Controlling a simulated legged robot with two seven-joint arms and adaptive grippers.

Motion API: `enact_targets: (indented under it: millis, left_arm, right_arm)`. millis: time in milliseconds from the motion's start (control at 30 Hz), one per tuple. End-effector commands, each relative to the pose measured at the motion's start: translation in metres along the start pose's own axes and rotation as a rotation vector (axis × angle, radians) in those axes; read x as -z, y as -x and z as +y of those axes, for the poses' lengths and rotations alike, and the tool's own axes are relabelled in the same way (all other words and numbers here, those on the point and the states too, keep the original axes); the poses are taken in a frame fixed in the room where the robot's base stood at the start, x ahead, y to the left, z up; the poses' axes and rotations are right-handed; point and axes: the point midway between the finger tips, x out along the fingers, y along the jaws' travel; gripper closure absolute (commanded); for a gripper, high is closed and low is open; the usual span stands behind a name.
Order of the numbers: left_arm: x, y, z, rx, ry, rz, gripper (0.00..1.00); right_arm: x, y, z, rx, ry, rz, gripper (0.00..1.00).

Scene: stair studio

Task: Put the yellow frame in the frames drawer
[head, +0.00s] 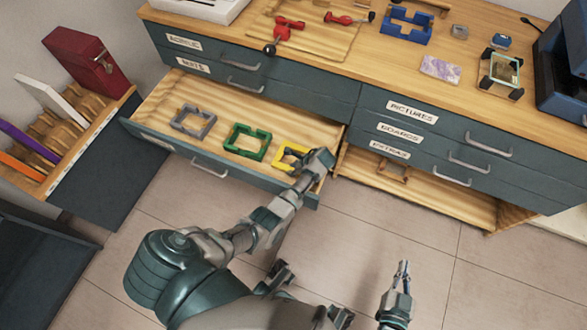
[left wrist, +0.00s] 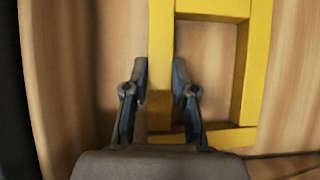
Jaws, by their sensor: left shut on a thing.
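The yellow frame (head: 291,157) is at the right end of the open wood-lined drawer (head: 228,114), beside the green frame (head: 246,142) and the grey frame (head: 193,121). My left gripper (head: 312,166) reaches over the drawer's front edge and is shut on one bar of the yellow frame. The left wrist view shows the fingers (left wrist: 160,95) on both sides of that bar, with the frame (left wrist: 243,80) over the wooden floor. I cannot tell if it touches the floor. My right gripper (head: 402,268) is outside the drawer, low over the tiles, with nothing visible in it.
The worktop above holds a blue frame (head: 407,25), red clamps (head: 285,30) and a small glass-fronted frame (head: 503,70). A slotted rack (head: 70,140) stands at the left. Tiled floor (head: 350,240) is clear.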

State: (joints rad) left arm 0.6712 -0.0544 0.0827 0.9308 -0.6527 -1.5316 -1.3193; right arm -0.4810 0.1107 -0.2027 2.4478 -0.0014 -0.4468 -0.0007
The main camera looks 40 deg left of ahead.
Motion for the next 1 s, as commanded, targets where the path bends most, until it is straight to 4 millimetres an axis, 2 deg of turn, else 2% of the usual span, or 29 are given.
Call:
enact_targets:
  millis: [600,1000]
  left_arm:
    - [-0.0014,-0.0019,0.0027,-0.003,-0.001,0.002,1.00]
    - [-0.0012,-0.0034,0.0031,-0.004,-0.001,0.001,1.00]
  right_arm:
    - [0.0095,0.0013,0.0000,0.000,0.002,0.008,1.00]
    - [0.0090,0.0011,0.0001,0.000,0.002,0.008,1.00]
